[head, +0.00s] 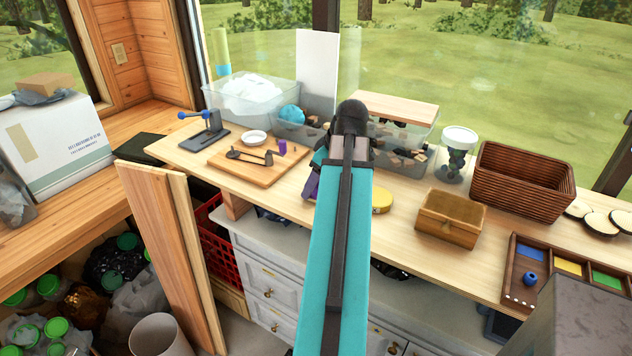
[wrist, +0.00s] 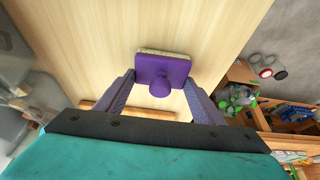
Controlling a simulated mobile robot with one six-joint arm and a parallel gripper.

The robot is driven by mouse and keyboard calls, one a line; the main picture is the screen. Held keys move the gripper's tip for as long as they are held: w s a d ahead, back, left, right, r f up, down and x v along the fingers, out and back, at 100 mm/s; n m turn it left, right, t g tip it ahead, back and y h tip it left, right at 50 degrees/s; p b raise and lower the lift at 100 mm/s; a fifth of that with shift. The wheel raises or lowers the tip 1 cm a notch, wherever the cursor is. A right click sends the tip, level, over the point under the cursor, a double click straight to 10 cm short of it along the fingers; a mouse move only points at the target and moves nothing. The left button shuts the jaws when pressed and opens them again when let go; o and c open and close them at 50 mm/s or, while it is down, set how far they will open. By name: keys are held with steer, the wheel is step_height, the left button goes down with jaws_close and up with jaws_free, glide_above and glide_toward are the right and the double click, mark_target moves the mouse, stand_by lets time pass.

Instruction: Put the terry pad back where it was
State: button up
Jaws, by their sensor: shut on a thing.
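The terry pad (wrist: 163,70) shows in the wrist view as a purple square plate with a round knob and a thin pale layer along its far edge. My gripper (wrist: 160,82) is shut on it, with one finger at each side of the plate. Pale wooden tabletop shows beyond the pad; I cannot tell whether the pad touches it. In the head view my teal arm reaches over the table (head: 400,198) and hides most of the gripper; the pad cannot be made out clearly there.
A wooden board (head: 245,168) with small tools and a purple piece lies left of my arm. A yellow tin (head: 381,201), brown box (head: 450,215), wicker basket (head: 525,180) and compartment tray (head: 515,265) stand to the right. Clear bins line the back. Bare table shows near the front edge.

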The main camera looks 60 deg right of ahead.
steer(key=shift+f, duration=0.25)
steer(key=o, duration=1)
steer(key=shift+o, duration=0.2)
steer(key=shift+r, duration=0.15)
steer(key=shift+r, duration=0.15)
steer(key=b+v, duration=0.2)
steer(key=v, duration=1)
